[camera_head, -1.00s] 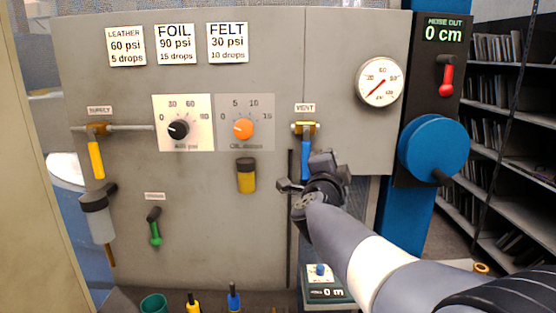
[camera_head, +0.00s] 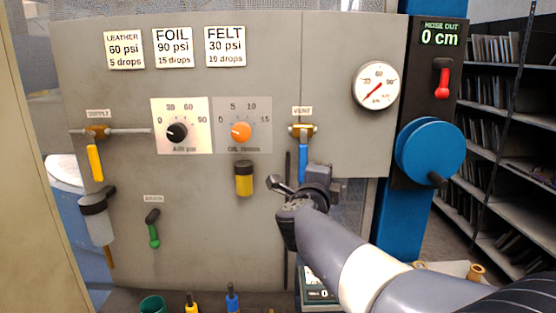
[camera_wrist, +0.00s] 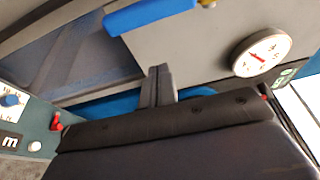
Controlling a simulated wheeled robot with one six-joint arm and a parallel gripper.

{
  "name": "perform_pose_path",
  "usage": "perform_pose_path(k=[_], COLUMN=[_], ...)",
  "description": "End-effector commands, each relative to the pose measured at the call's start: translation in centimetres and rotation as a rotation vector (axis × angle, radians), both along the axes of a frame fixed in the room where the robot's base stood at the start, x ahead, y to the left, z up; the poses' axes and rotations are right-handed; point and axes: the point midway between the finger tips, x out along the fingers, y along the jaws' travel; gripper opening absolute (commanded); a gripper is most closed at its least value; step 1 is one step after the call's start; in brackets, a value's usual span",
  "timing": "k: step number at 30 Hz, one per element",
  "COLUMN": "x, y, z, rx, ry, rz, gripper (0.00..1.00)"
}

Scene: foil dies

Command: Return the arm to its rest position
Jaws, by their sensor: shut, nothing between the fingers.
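My gripper (camera_wrist: 160,86) shows in the wrist view with its two fingers together and nothing between them. In the head view my arm reaches up from the lower right, and its dark end is in front of the panel's right part, just below the blue vent lever (camera_head: 303,164). The fingers are hard to make out there. The vent lever hangs straight down; a blue handle (camera_wrist: 150,15) also shows at the top of the wrist view, apart from the fingers.
The grey panel (camera_head: 210,220) carries a yellow supply lever (camera_head: 95,163), a black dial (camera_head: 177,132), an orange dial (camera_head: 241,132), a green lever (camera_head: 153,235) and a gauge (camera_head: 377,85). A blue reel (camera_head: 432,151) and red lever (camera_head: 442,83) are at right. Shelves (camera_head: 505,140) stand beyond.

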Motion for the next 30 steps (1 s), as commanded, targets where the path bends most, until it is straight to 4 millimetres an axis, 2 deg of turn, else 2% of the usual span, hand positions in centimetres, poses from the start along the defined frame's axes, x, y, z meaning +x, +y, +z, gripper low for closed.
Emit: perform_pose_path(k=[15, 24, 30], x=[2.3, 3.4, 3.4], y=[-2.8, -4.2, -4.7], z=[2.7, 3.5, 5.0], rx=[-0.521, -0.824, -0.982], ry=[-0.017, 0.001, -0.001], rz=[0.006, -0.006, -0.005], gripper=[0.0, 0.0, 0.0])
